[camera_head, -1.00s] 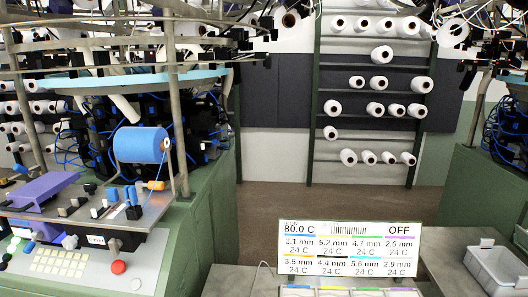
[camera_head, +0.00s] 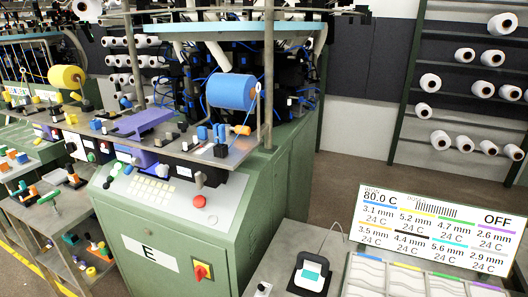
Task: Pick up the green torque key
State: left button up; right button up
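A green T-shaped tool (camera_head: 49,197), which looks like the torque key, stands on the top of a grey cart (camera_head: 36,217) at the lower left. It is small in the picture, and its lower end is hard to make out. Neither of my grippers shows in the head view.
Small orange, green and black parts (camera_head: 72,180) lie around the green tool, with more on the shelf below. The green machine cabinet marked E (camera_head: 150,254) stands right of the cart. A display panel (camera_head: 440,226) and a grey bench (camera_head: 262,268) are at the lower right.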

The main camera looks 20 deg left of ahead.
aim_at(48, 197)
jog(key=u, duration=1.6)
